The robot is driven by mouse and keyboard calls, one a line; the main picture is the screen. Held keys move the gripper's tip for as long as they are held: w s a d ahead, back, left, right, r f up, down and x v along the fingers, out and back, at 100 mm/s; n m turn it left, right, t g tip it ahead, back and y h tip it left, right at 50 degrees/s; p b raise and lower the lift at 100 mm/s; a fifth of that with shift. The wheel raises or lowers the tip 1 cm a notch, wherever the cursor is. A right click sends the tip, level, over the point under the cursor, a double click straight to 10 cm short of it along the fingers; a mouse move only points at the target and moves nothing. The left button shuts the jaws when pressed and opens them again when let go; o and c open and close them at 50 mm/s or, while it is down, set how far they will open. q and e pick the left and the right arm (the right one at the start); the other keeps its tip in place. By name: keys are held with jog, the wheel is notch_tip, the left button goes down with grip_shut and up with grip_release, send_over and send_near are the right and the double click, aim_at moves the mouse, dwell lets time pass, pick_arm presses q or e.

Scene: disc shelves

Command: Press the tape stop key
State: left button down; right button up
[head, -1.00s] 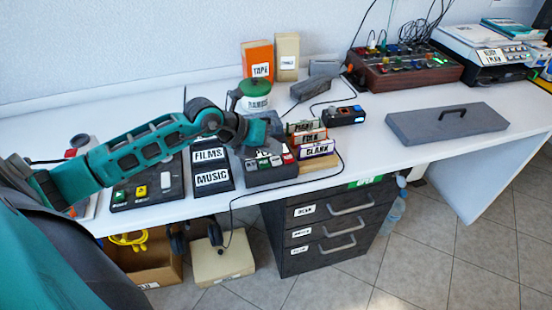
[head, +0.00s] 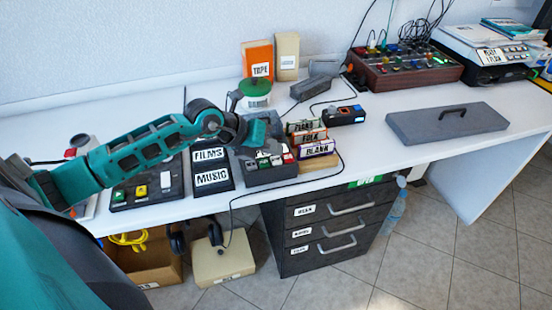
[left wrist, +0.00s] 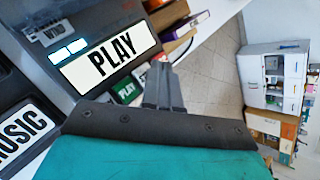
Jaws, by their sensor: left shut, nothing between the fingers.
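The dark tape deck (head: 268,178) stands at the desk's front edge, with a row of green, white and red keys (head: 275,160) along its front. In the left wrist view its large PLAY label (left wrist: 108,60) shows. A green key marked PLAY (left wrist: 127,92) is beside my fingers, and a pale key with letters starting "ST" (left wrist: 142,74) is partly hidden behind them. My left gripper (head: 262,147) is shut and empty, pointing down over the deck's key row; it also shows in the left wrist view (left wrist: 163,85). I cannot tell whether the fingertips touch a key. My right gripper is out of view.
Labelled tape boxes (head: 316,149) stand close on the deck's right. The FILMS and MUSIC panel (head: 211,167) and a button box (head: 148,189) lie to its left.

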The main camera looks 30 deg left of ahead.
aim_at(272, 160)
pick_arm(q)
jog(key=shift+f, duration=0.25)
jog(key=shift+f, duration=0.45)
dwell(0.7)
jog(key=shift+r+p, duration=0.6)
jog(key=shift+r, duration=0.25)
jog(key=shift+r, duration=0.15)
notch_tip(272, 160, up, 5)
jog(key=p, duration=0.4)
jog(key=shift+p, duration=0.4)
